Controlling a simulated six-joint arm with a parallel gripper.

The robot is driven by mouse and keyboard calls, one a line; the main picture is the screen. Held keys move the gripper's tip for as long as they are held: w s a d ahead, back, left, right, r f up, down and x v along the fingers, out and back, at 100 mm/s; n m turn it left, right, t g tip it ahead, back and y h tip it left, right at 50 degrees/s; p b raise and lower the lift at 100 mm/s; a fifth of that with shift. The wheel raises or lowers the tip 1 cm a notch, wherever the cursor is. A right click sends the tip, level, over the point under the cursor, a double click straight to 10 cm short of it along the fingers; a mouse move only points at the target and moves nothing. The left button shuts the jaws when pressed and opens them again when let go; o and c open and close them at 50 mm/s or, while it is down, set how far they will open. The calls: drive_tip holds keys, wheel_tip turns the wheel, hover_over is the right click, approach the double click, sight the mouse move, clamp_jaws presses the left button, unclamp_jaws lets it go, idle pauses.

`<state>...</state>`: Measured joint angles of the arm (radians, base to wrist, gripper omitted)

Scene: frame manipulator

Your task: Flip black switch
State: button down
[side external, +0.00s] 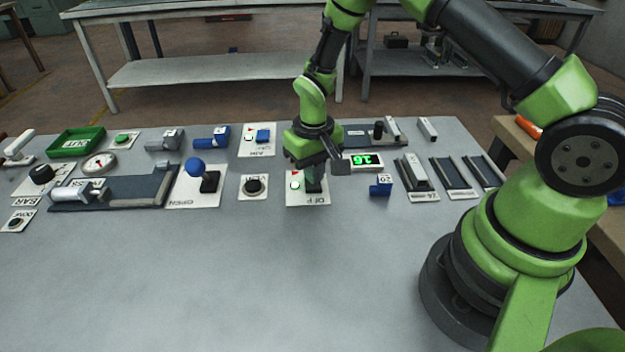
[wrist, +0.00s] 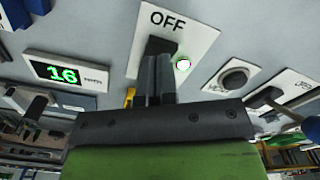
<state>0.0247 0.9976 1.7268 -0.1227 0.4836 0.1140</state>
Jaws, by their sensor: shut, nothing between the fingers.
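The black switch (wrist: 161,45) stands on a white plate marked OFF (wrist: 190,35) in the wrist view, with only its upper part showing beyond my fingertips. A lit green-white lamp (wrist: 183,65) sits beside it on the plate. My gripper (wrist: 157,62) is shut, with its fingers together right at the switch; I cannot tell whether they touch it. In the side view my gripper (side external: 313,182) is low over the same plate (side external: 307,202) and hides most of the switch.
A green 16 display (side external: 362,161) and a blue block marked 20 (side external: 381,188) stand to the right. A round black knob (side external: 254,186) and a blue-ball lever (side external: 196,168) stand to the left. The front of the grey table (side external: 230,285) is clear.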

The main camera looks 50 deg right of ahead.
drive_tip(key=shift+f, duration=0.9)
drive_tip(key=shift+r, duration=3.55)
drive_tip(key=shift+r, duration=0.1)
wheel_tip(320, 180, up, 7)
drive_tip(key=t, duration=0.1)
hover_over(315, 188)
drive_tip(key=s+a+r+t, duration=0.1)
drive_tip(key=s+r+t, duration=0.1)
drive_tip(key=s+r, duration=0.5)
drive_tip(key=s+a+r+m+t+y, duration=0.1)
drive_tip(key=s+r+t, duration=0.3)
drive_tip(key=s+r, duration=0.4)
drive_tip(key=shift+s+a+r+y, duration=0.4)
drive_tip(key=shift+s+a+y, duration=0.1)
drive_tip(key=shift+s, duration=1.1)
